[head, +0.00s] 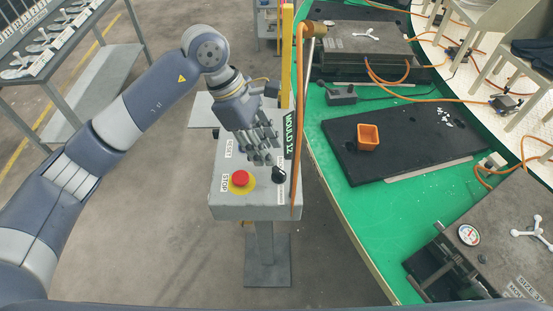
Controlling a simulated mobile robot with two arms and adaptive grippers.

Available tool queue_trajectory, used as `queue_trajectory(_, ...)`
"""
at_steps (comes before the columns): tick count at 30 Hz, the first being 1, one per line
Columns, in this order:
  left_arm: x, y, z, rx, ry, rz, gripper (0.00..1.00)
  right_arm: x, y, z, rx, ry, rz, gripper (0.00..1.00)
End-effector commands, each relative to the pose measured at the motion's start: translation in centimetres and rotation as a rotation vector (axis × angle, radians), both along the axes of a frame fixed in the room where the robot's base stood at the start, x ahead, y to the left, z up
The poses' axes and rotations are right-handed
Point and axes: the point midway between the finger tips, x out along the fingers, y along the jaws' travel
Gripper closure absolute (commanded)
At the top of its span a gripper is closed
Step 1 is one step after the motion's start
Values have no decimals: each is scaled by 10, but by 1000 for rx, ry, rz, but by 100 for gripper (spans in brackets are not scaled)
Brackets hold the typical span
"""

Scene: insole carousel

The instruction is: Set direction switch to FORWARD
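A grey control box (228,204) stands on a post in the middle of the head view. A black rotary switch (279,175) sits at the right of its sloped top; its pointing direction and the small label beside it are too small to read. A red stop button (240,178) on a yellow disc is to its left. My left gripper (264,157) hangs over the upper part of the box, just above and left of the switch, apart from it. Its fingers overlap, so its opening is unclear, and they hide part of the panel. My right gripper is out of view.
A green "MOULD 12" sign (290,135) and a yellow post (287,50) stand close right of my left gripper. An orange hose (298,120) runs down beside the box.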

Motion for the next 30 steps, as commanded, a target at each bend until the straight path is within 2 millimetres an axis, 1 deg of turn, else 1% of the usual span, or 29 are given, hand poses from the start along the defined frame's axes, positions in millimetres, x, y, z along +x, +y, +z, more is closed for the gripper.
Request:
queue_trajectory(1,-2,-4,-7,0,5,-1,68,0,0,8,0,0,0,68)
queue_trajectory(3,-4,-10,-19,-1,5,-1,68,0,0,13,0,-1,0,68)
queue_trajectory(6,-5,-16,-36,-1,6,0,68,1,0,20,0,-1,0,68)
queue_trajectory(12,-7,-25,-59,0,2,-1,68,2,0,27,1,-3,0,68)
queue_trajectory(16,-7,-27,-65,0,-1,-1,68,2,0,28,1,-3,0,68)
queue_trajectory(23,-7,-27,-67,0,-1,-1,68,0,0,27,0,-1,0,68)
queue_trajectory(24,-7,-27,-67,0,-1,-1,73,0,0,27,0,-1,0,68)
queue_trajectory(26,-7,-27,-66,0,-1,-1,86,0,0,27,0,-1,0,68)
queue_trajectory(27,-7,-27,-66,0,-1,0,96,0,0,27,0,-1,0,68)
queue_trajectory(28,-7,-27,-66,0,-1,0,100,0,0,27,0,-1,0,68)
queue_trajectory(30,-6,-26,-66,0,-2,1,100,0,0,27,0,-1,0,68)
